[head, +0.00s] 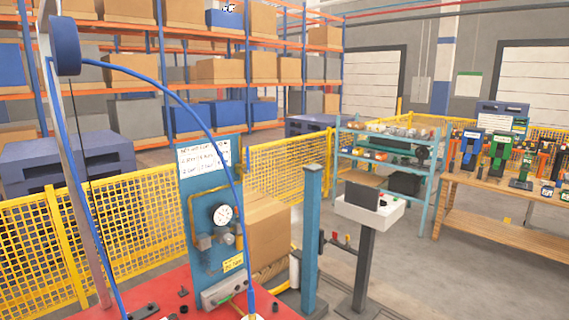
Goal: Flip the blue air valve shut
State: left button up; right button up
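A blue upright panel (193,170) stands behind the red work surface (170,292) at the lower middle of the head view. It carries a round white pressure gauge (222,215), yellow piping (193,222) and small grey fittings (204,242) below the gauge. I cannot pick out a blue valve handle for certain, nor tell its position. A blue air hose (187,101) arcs from a blue reel (65,45) down to the red surface, crossing in front of the panel. Neither of my grippers is in view.
Yellow mesh fencing (40,258) runs behind the panel. A cardboard box (268,238) stands just right of it, then a blue post (311,235) and a grey pedestal (368,262). A wooden bench (500,220) with tools is at right. Open floor lies between pedestal and bench.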

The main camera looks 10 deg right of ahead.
aim_at(247, 170)
jog(key=k, duration=0.65)
jog(key=z, duration=0.25)
jog(key=i, duration=1.25)
jog(key=u, duration=0.9)
jog(key=i, duration=0.4)
jog(key=u, duration=0.45)
